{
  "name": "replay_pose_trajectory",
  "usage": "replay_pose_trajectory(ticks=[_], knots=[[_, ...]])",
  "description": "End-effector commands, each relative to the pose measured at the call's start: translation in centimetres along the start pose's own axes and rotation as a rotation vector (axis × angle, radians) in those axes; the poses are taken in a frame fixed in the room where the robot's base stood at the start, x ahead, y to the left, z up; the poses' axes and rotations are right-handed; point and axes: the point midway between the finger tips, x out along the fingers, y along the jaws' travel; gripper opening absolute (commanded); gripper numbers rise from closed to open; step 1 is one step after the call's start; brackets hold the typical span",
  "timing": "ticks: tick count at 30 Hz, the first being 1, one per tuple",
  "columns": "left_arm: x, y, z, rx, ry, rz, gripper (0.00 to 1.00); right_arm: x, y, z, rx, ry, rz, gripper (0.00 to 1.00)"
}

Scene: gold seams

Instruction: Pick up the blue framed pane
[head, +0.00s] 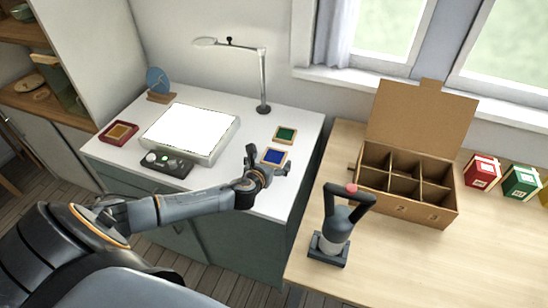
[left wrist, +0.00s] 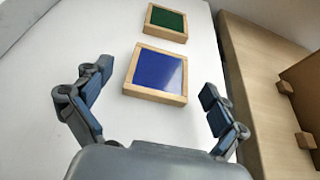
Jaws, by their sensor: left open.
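The blue framed pane (head: 273,157) lies flat on the white table top, a blue square in a light wooden frame. In the left wrist view the blue framed pane (left wrist: 157,74) lies just beyond and between my fingertips, not touching them. My left gripper (head: 266,172) is open and empty near the pane's near side in the head view. Its spread fingers also show in the left wrist view (left wrist: 150,97). My right gripper is in neither view.
A green framed pane (head: 285,135) lies just behind the blue one. A white light panel (head: 189,132), a black control box (head: 166,163) and a lamp (head: 263,85) stand to the left and behind. A divided cardboard box (head: 405,208) stands on the wooden table to the right.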

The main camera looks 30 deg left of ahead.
Motion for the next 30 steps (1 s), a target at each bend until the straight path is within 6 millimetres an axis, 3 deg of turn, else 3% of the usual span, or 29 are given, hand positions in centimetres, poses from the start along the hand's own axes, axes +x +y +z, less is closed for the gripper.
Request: replay_pose_trajectory(ticks=[3, 11, 20, 30], knots=[[1.02, -0.02, 0.02, 0.0, 0.0, 0.001, 0.96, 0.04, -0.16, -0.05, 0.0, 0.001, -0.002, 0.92], [1.22, -0.03, 0.02, 0.0, 0.0, -0.001, 0.96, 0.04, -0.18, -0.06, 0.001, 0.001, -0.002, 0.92], [1.2, -0.02, 0.02, 0.0, 0.0, -0.001, 0.37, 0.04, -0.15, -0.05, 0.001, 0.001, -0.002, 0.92], [1.12, -0.01, 0.25, 0.0, -0.001, 0.0, 0.35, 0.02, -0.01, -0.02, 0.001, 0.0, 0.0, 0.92]])
